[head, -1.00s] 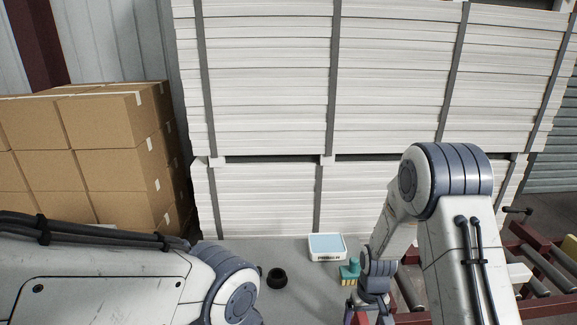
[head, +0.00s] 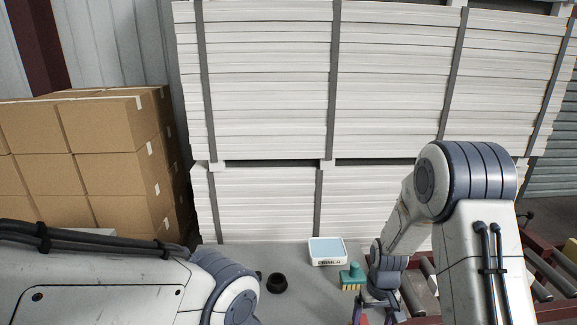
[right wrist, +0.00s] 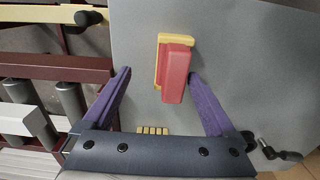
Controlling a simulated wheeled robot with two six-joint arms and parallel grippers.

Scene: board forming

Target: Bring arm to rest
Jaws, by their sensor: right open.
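My right arm comes in from the right in the head view, and its gripper (head: 374,314) is low in the picture, partly cut off by the lower edge. In the right wrist view its two purple fingers (right wrist: 160,76) are spread apart. A red block on a yellow base (right wrist: 175,72) shows between and beyond the fingertips on the grey table; no grip on it is visible. My left arm crosses the lower left of the head view. Its gripper is out of view.
The grey table (head: 222,262) holds a white primer tray (head: 327,262), a teal brush (head: 352,276) and a black ring (head: 277,283). A roller conveyor (head: 548,279) stands at right. Stacked boards (head: 265,80) rise behind, with cardboard boxes (head: 80,160) at left.

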